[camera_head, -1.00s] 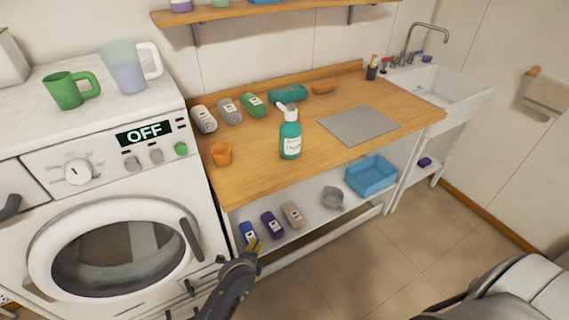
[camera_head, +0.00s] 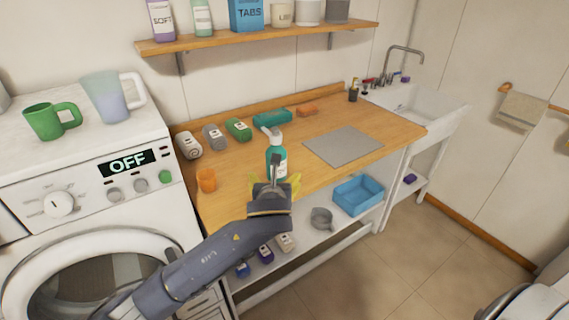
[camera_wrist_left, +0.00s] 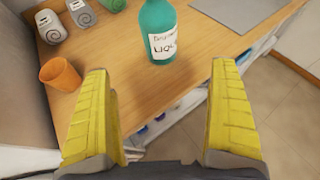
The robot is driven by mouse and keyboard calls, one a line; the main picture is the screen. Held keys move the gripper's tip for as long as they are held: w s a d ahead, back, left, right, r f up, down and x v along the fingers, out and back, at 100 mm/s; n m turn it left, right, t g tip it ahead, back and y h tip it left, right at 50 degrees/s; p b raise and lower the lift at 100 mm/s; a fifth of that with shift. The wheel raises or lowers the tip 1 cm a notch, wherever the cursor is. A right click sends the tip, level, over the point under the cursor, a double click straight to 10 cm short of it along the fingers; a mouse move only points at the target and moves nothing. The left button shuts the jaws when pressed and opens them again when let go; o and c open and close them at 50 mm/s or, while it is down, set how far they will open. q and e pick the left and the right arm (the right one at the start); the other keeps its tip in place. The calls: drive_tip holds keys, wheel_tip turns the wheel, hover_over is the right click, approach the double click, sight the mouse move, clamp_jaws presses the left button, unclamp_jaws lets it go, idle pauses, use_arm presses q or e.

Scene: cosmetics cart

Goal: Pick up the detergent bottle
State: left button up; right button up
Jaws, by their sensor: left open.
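The detergent bottle (camera_head: 277,157) is teal with a white label and a pale pump top. It stands upright on the wooden counter (camera_head: 231,182), near its front edge. Its lower part is hidden behind my left gripper in the head view. My left gripper (camera_head: 273,182) is open, in front of the bottle. In the left wrist view the bottle (camera_wrist_left: 159,30) stands beyond the two yellow fingers (camera_wrist_left: 160,115), centred between them and apart from both. My right gripper is not in view.
An orange cup (camera_head: 206,180) stands left of the bottle. Several lying bottles (camera_head: 214,137) are behind it, and a grey mat (camera_head: 343,146) lies to the right. A lower shelf holds a blue basket (camera_head: 358,195). A washing machine (camera_head: 80,190) stands at the left.

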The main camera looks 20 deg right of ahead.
use_arm(q)
drive_tip(key=shift+x, duration=8.6)
drive_tip(key=shift+r, duration=0.1)
drive_tip(key=shift+c, duration=0.4)
drive_tip(key=c, duration=1.5)
wheel_tip(320, 180, up, 20)
drive_tip(key=shift+d+r, duration=0.1)
drive_tip(key=shift+c, duration=0.4)
